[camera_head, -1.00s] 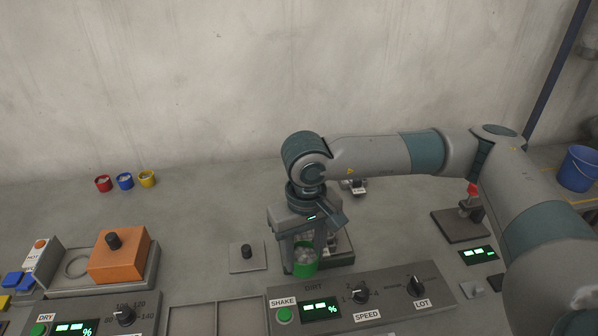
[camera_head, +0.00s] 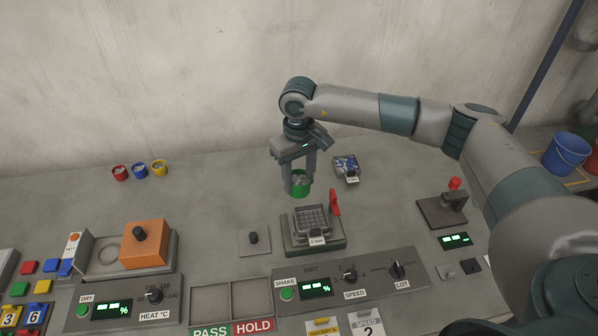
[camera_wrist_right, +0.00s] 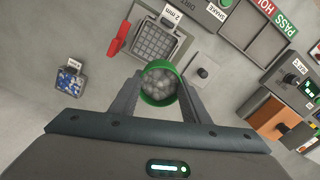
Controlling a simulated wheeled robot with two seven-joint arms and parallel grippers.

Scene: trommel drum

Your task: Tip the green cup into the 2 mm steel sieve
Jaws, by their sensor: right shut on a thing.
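The green cup (camera_head: 301,188) is held between the fingers of my right gripper (camera_head: 299,178), shut on it. It looks upright, and the right wrist view shows grey lumps inside the cup (camera_wrist_right: 160,84). The 2 mm steel sieve (camera_head: 312,220) is a square mesh tray sitting on the shaker base, its label facing front. In the head view the cup appears just behind and above the sieve. In the wrist view the sieve (camera_wrist_right: 158,42) lies beyond the cup's rim, its mesh looking empty. My left gripper is not in view.
A red lever (camera_head: 335,203) stands at the shaker's right side. Another labelled tray with blue and white pieces (camera_head: 346,167) lies behind it to the right. A black knob on a plate (camera_head: 253,238) is to the left. The control panel (camera_head: 345,282) runs in front.

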